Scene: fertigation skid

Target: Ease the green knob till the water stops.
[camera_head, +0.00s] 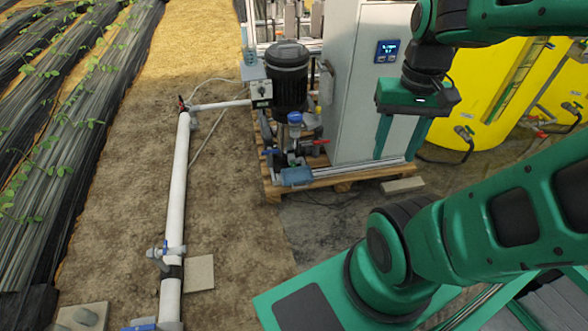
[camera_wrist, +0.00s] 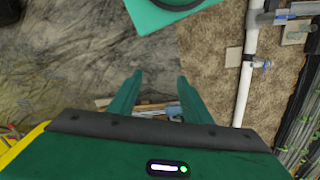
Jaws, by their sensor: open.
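I cannot make out a green knob in either view, and no running water can be told. The skid's pump (camera_head: 287,75) stands beside a white cabinet (camera_head: 345,85), with small valves and a red lever (camera_head: 320,142) low in front. My gripper (camera_head: 396,152) hangs fingers down before the cabinet's right side, open with nothing between the fingers. In the wrist view its two green fingers (camera_wrist: 160,78) are apart over bare ground, with a pallet edge beyond them.
A white pipe (camera_head: 178,190) with a blue-handled valve (camera_head: 172,250) runs along the soil on the left. Yellow tanks (camera_head: 500,95) with hoses stand at right. The skid rests on a wooden pallet (camera_head: 350,177). Bare ground lies between pipe and pallet.

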